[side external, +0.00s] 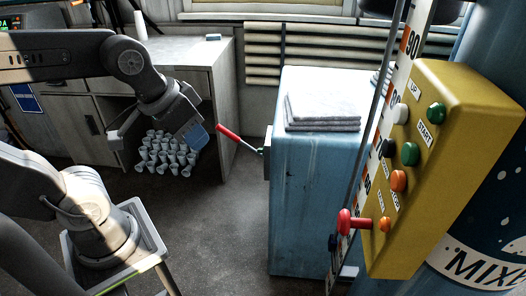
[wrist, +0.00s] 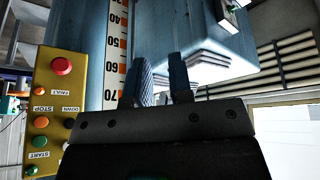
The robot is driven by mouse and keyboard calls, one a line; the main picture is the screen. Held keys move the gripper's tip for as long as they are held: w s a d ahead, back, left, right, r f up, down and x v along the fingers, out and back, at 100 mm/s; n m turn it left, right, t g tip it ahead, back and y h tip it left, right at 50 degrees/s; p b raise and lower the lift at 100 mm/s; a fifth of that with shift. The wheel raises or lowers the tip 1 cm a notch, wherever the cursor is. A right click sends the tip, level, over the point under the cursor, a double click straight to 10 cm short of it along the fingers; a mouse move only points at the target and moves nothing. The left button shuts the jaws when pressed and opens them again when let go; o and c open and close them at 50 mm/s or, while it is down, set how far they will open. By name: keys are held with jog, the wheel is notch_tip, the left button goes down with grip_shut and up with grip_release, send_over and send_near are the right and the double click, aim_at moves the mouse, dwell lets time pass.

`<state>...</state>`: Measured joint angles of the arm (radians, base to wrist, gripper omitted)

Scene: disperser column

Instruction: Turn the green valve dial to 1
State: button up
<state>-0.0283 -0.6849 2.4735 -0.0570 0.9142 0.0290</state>
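I cannot make out a green valve dial with numbers in either view. My gripper (side external: 194,136) hangs in the air left of the blue cabinet in the side view, near a lever with a red handle (side external: 228,133) but apart from it. In the wrist view, the two dark blue fingers of my gripper (wrist: 162,80) stand apart with nothing held between them. A small green and orange thing (wrist: 12,105) shows at the left edge of the wrist view, too small to identify.
A yellow control box (side external: 430,165) with several buttons and a red knob (side external: 345,222) stands at right, beside a numbered scale (side external: 405,60). The blue cabinet (side external: 312,200) bears folded cloths (side external: 323,110). Several pale cups (side external: 168,152) sit below the left counter. The floor between is clear.

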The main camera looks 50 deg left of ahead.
jog(key=o, duration=0.3)
jog(key=w+h, duration=0.1)
jog(key=w, duration=0.1)
jog(key=w+f+n+g, duration=0.1)
jog(key=w, duration=0.1)
jog(key=w+g+h, duration=0.1)
jog(key=w, duration=0.1)
jog(key=shift+w+a+f+n+h, duration=0.2)
jog(key=shift+f+n+h, duration=0.1)
jog(key=shift+n, duration=0.1)
jog(key=shift+o, duration=0.2)
jog(key=w+a+f+n+t+h, duration=0.1)
jog(key=w+a+f+n+h, duration=0.25)
jog(key=w+a+f, duration=0.35)
jog(key=w+a+f+n+h, duration=0.3)
jog(key=w+a+f+h, duration=0.15)
jog(key=w, duration=0.45)
jog(key=w+a+f+n+t, duration=0.2)
jog(key=a+f+n+t, duration=0.25)
jog(key=a+f, duration=0.45)
jog(key=n+t+y, duration=0.4)
jog(key=n+t, duration=0.2)
send_near(262, 150)
jog(key=w+d+f, duration=0.2)
jog(key=w, duration=0.5)
jog(key=shift+w+f, duration=0.35)
jog(key=shift+f, duration=0.05)
grip_shut()
